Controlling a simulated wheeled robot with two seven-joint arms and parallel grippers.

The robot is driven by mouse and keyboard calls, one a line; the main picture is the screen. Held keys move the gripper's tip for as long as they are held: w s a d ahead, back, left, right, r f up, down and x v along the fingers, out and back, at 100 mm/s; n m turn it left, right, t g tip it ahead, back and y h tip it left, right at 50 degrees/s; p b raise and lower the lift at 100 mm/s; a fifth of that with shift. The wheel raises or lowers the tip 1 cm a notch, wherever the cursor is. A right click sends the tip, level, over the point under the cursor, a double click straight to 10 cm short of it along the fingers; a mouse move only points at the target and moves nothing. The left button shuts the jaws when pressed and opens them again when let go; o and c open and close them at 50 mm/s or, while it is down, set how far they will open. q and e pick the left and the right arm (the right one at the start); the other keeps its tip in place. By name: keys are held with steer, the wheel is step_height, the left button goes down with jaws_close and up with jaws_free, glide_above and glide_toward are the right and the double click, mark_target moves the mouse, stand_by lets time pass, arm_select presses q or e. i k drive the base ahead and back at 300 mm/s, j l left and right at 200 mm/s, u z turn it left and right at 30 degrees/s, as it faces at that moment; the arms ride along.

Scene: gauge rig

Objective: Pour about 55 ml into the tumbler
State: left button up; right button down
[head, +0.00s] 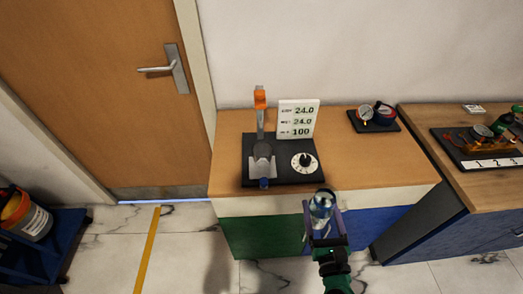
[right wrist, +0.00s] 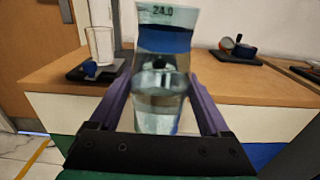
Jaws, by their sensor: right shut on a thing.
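My right gripper (head: 325,222) is shut on a clear vessel (head: 321,203) in front of the cabinet's front edge. In the right wrist view the vessel (right wrist: 162,85) stands roughly upright between my purple fingers, with a blue band near its top. How much liquid it holds is unclear. A clear, tumbler-like glass (right wrist: 100,45) shows at the left in that view, by a black base with a blue part. In the head view the black base (head: 232,165) carries an orange-topped upright (head: 260,100), a grey part and a white dial (head: 304,162). My left gripper is not in view.
A white display (head: 297,118) reading 24.0, 24.0 and 100 stands behind the dial. A second bench (head: 430,120) is at the right. Bare wooden top (head: 360,165) lies right of the base.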

mark_target(263, 153)
steer(key=j+z, duration=0.1)
steer(key=j, duration=0.45)
steer(key=j+z, duration=0.1)
steer(key=j, duration=0.4)
steer(key=k+j+z, duration=0.1)
steer(key=j, duration=0.45)
steer(key=k+j+z, duration=0.1)
steer(key=j, duration=0.4)
steer(key=k+j+z, duration=0.1)
steer(key=j, duration=0.4)
steer(key=i+j, duration=0.3)
steer(key=i+z, duration=0.05)
steer(key=i, duration=0.05)
